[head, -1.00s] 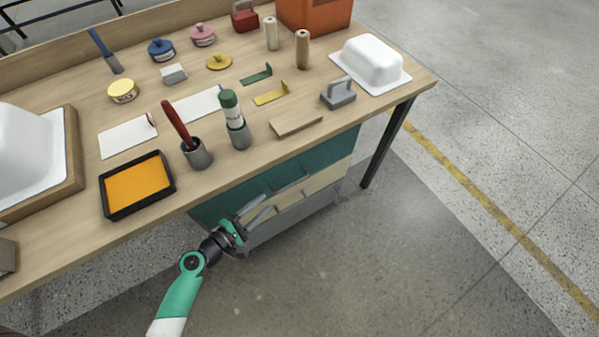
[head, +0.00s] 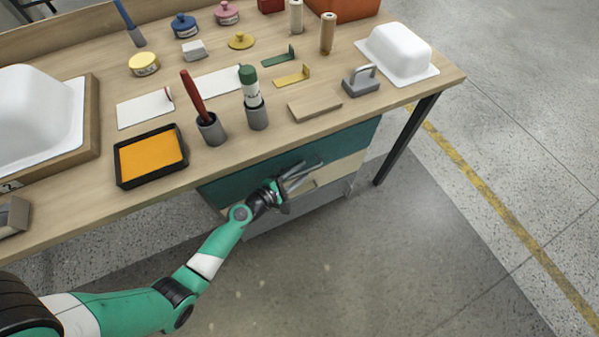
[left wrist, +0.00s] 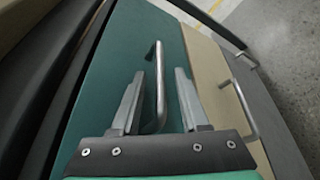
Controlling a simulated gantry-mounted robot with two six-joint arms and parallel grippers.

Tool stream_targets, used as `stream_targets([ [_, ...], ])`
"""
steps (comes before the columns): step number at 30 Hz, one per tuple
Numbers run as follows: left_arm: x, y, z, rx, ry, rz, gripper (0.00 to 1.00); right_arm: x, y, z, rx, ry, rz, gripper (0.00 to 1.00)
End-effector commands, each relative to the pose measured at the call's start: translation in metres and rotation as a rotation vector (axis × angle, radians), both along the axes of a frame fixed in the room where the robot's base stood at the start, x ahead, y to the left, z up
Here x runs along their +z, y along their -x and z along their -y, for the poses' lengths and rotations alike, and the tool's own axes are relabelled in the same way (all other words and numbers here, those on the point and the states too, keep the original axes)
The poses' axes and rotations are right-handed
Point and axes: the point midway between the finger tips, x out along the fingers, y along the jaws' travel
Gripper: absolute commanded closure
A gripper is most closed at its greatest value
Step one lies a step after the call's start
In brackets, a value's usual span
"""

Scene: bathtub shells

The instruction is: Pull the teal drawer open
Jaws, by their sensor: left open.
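The teal drawer (head: 235,190) is the top front of the drawer unit under the bench and looks shut. It also fills the middle of the left wrist view (left wrist: 118,58). Its metal bar handle (left wrist: 158,75) lies between the spread fingers of my left gripper (left wrist: 155,95). The fingers are open; I cannot tell whether either one touches the bar. In the head view my left gripper (head: 305,173) is in front of the teal drawer and hides its handle. My right gripper is not in view.
Below are a cream drawer (head: 345,170) and a grey drawer (head: 310,208), each with a handle. The benchtop (head: 235,155) overhangs above, carrying an orange tray (head: 150,156), brush cups and a white tub shell (head: 398,50). A dark table leg (head: 408,140) stands at right. The floor in front is clear.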

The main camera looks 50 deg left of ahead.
Motion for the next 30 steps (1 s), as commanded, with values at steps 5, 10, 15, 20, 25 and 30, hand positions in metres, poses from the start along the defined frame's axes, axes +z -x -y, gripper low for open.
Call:
stream_targets([
  [5, 0.0001, 0.0003, 0.0001, 0.0, 0.0, 0.0, 0.79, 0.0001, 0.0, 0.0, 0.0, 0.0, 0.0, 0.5],
  [10, 0.0002, 0.0004, 0.0001, 0.0, 0.0, 0.0, 1.0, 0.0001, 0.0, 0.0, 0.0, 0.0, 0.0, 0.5],
  [15, 0.0002, 0.0004, 0.0001, 0.0, 0.0, 0.0, 1.0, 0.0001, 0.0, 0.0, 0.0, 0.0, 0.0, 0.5],
  [20, 0.0003, 0.0004, 0.0, -0.001, 0.0, 0.001, 1.0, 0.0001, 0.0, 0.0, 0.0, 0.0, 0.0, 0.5],
  [25, 0.0005, 0.0004, 0.0, -0.001, 0.0, 0.001, 1.0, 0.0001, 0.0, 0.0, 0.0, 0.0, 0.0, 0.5],
  [30, 0.0004, 0.0003, 0.0, -0.001, 0.0, 0.001, 1.0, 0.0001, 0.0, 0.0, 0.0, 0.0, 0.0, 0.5],
])
